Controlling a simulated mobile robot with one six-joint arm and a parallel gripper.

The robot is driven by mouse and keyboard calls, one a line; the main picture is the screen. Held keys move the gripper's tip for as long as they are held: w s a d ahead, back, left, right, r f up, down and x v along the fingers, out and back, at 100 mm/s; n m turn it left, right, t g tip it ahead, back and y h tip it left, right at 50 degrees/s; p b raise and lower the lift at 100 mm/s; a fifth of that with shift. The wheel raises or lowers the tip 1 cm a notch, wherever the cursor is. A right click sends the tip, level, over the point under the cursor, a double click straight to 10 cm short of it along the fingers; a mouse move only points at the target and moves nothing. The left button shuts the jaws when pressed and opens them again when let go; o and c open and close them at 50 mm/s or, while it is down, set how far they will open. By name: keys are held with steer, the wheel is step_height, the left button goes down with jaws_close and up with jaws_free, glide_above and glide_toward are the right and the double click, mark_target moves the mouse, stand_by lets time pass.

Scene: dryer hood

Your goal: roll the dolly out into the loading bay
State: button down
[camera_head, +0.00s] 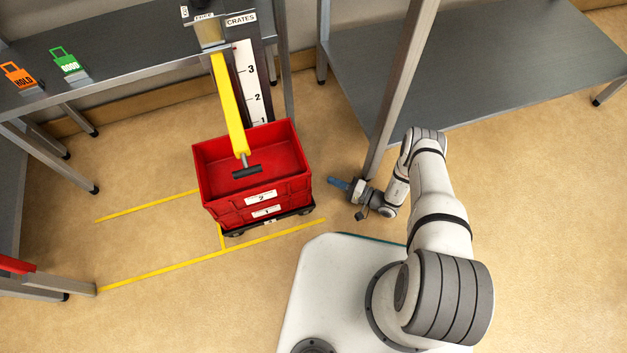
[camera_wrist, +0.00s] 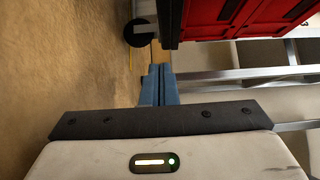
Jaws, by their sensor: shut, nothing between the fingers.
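The dolly (camera_head: 283,220) is a low black base on wheels, and one wheel (camera_wrist: 140,33) shows in the wrist view. It carries a stack of red crates (camera_head: 256,198) labelled 2 and 1; the top crate looks empty. The loading bay is probably the area marked by yellow floor lines (camera_head: 160,273), open on the left; the dolly stands at its right end. My gripper (camera_head: 338,184), with blue fingers, is low to the right of the dolly, apart from it. Its fingers (camera_wrist: 158,85) are shut and empty, pointing toward the dolly's side.
A yellow bar (camera_head: 229,105) with a black T-shaped end reaches over the top crate from a post with a CRATES scale (camera_head: 250,80). A table leg (camera_head: 400,90) rises close behind my gripper. Orange HOLD (camera_head: 17,76) and green GOOD (camera_head: 67,63) tags are on the left bench.

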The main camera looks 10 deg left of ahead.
steer(key=b+x, duration=0.1)
steer(key=x, duration=0.2)
steer(key=shift+a+f, duration=0.15)
steer(key=shift+a, duration=0.2)
steer(key=a, duration=0.1)
steer(key=s+a+b, duration=0.1)
steer(key=a, duration=0.1)
steer(key=shift+s, duration=0.15)
steer(key=shift+s+a, duration=0.25)
steer(key=shift+a, duration=0.2)
